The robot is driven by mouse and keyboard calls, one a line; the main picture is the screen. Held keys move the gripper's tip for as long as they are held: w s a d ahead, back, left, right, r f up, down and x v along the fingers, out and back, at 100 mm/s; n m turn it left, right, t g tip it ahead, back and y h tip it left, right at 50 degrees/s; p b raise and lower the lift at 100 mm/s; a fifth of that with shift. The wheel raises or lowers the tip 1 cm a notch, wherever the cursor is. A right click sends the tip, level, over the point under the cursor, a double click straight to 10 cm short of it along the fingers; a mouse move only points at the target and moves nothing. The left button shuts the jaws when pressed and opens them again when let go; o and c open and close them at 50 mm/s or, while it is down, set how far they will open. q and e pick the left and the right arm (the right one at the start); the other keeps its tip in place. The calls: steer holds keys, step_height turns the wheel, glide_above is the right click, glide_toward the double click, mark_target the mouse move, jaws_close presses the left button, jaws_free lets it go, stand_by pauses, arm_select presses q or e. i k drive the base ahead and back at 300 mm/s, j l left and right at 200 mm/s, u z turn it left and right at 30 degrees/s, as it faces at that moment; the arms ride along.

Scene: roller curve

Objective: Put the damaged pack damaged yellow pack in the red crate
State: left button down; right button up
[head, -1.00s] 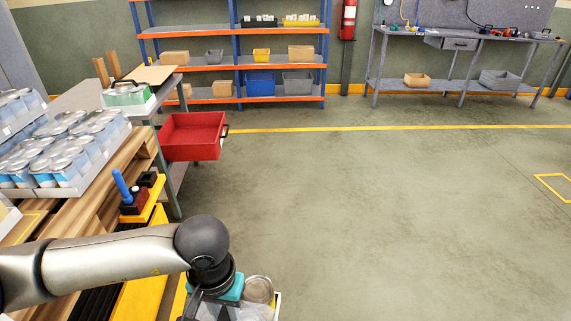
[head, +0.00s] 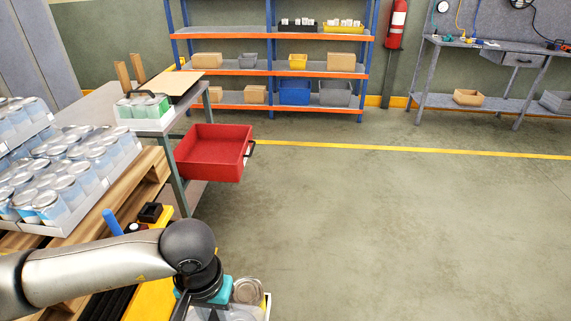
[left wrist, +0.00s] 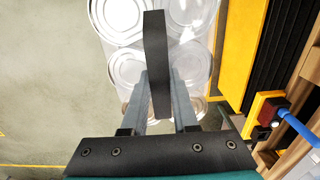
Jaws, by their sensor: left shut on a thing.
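My left gripper (left wrist: 159,90) is shut on the black strap handle of a pack of cans (left wrist: 124,68). In the left wrist view several silver lids show under clear wrap below the fingers. In the head view the left gripper (head: 205,308) and the pack (head: 248,291) are at the bottom edge, partly cut off; the pack's side colour and any damage cannot be made out. The red crate (head: 211,172) is ahead of the gripper, beside the grey table's end, and looks empty. My right gripper is not in view.
Trays of blue-white cans (head: 75,175) stand on a wooden pallet at left. A grey table (head: 100,100) holds a tray of green cans (head: 143,108). A yellow conveyor rail (head: 150,298) lies beside my arm. Open floor (head: 400,220) is clear at right.

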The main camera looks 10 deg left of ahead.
mark_target(220, 158)
steer(key=i+l+u, duration=0.1)
steer(key=i, duration=1.65)
steer(key=i+u, duration=0.25)
steer(key=i, duration=0.2)
steer(key=i+u, duration=0.25)
steer(key=i, duration=0.15)
steer(key=i+l+u, duration=0.1)
steer(key=i+u, duration=0.35)
steer(key=i, duration=0.55)
steer(key=i+z, duration=0.2)
steer(key=z, duration=0.2)
